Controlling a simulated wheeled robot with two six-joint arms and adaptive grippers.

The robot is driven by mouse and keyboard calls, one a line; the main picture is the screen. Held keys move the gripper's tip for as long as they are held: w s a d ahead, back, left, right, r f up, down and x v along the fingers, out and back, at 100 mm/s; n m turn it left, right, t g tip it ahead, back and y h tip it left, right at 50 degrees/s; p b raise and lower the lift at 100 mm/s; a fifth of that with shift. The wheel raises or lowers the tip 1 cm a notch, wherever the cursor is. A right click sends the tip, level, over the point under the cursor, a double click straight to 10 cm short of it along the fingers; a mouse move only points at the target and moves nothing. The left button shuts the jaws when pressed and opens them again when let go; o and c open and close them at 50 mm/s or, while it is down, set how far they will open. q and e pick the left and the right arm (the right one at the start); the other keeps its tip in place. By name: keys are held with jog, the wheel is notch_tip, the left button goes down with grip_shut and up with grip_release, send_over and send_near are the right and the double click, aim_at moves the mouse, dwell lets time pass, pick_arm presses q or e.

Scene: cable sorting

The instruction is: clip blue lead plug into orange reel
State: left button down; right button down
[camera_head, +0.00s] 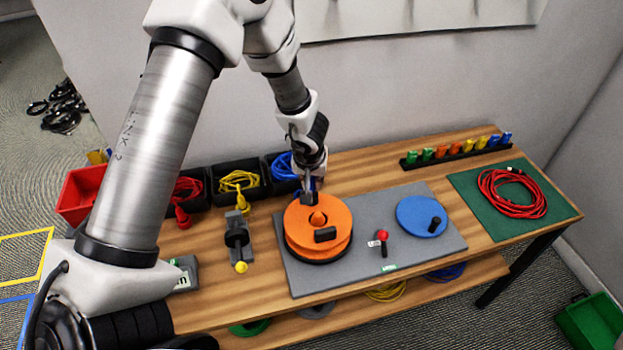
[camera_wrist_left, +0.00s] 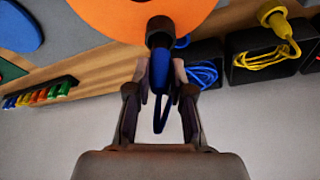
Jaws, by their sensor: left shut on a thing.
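The orange reel (camera_head: 335,216) lies on a grey mat at the middle of the bench, and its edge shows at the top of the left wrist view (camera_wrist_left: 110,18). My left gripper (camera_head: 309,193) is at the reel's far edge. In the left wrist view, its fingers (camera_wrist_left: 161,82) are shut on the blue lead plug (camera_wrist_left: 160,72), with a blue cable loop hanging from it. The plug's end meets a dark cylindrical piece (camera_wrist_left: 160,30) at the reel's edge; I cannot tell whether it is seated. My right gripper is not in view.
Black bins with red (camera_head: 187,188), yellow (camera_head: 239,180) and blue cable (camera_head: 281,165) stand behind and left. The grey mat (camera_head: 416,262) also bears a blue disc (camera_head: 415,215) and a red-knobbed lever (camera_head: 382,237). A green mat (camera_head: 481,216) with red cable lies right.

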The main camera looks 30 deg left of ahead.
pick_arm(q)
jog(key=shift+f+b, duration=0.3)
jog(key=shift+f, duration=0.45)
jog(key=shift+f, duration=0.15)
dwell(0.3)
jog(key=c, duration=1)
grip_release()
jog(key=shift+o, duration=0.2)
jog(key=v, duration=1.2)
